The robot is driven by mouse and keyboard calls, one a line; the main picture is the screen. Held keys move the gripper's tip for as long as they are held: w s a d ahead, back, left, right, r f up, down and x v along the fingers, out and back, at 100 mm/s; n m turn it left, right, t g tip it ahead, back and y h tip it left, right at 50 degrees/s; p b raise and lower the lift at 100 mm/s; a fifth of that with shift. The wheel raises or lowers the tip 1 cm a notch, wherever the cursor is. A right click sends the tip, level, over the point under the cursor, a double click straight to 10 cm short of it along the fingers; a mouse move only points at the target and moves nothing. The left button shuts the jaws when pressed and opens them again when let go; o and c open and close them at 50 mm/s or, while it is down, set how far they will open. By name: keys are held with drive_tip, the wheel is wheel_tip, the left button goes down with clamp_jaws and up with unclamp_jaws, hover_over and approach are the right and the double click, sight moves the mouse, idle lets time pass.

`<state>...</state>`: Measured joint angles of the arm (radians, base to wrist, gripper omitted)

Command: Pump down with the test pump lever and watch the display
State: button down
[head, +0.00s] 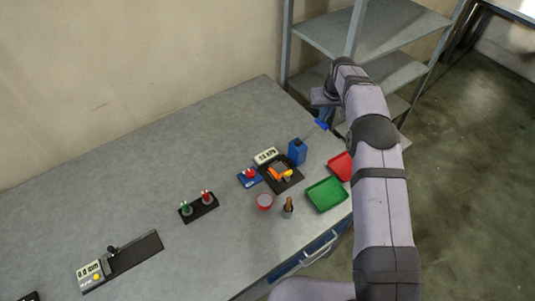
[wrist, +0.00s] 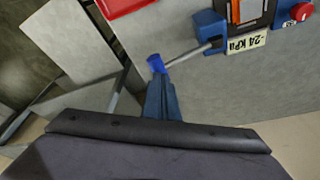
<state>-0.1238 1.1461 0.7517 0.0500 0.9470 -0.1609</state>
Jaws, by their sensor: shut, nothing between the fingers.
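The blue test pump (head: 297,151) stands near the table's right edge, and its body also shows at the top of the wrist view (wrist: 210,32). Its grey lever (wrist: 188,54) sticks out sideways and ends in a blue knob (wrist: 155,63). The white display (wrist: 246,43) beside the pump appears upside down in the wrist view and reads about -24 kPa; in the head view the display (head: 266,156) is small. My gripper (wrist: 161,82) is shut and empty, its blue fingertips right at the knob. I cannot tell whether they touch it.
An orange item (head: 280,173) sits on a black plate beside the pump. A green tray (head: 327,194) and a red tray (head: 341,165) lie near the table's right edge. A blue block with a red knob (head: 249,176) is left of the plate. Metal shelving (head: 370,25) stands behind.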

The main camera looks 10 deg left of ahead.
drive_tip(key=shift+f, duration=0.15)
idle(2.1)
idle(0.8)
wheel_tip(320, 180, down, 8)
drive_tip(key=b, duration=0.5)
drive_tip(key=shift+r+p, duration=2.25)
drive_tip(key=shift+r, duration=1.9)
drive_tip(key=shift+r+p, duration=2.2)
drive_tip(key=shift+r, duration=0.85)
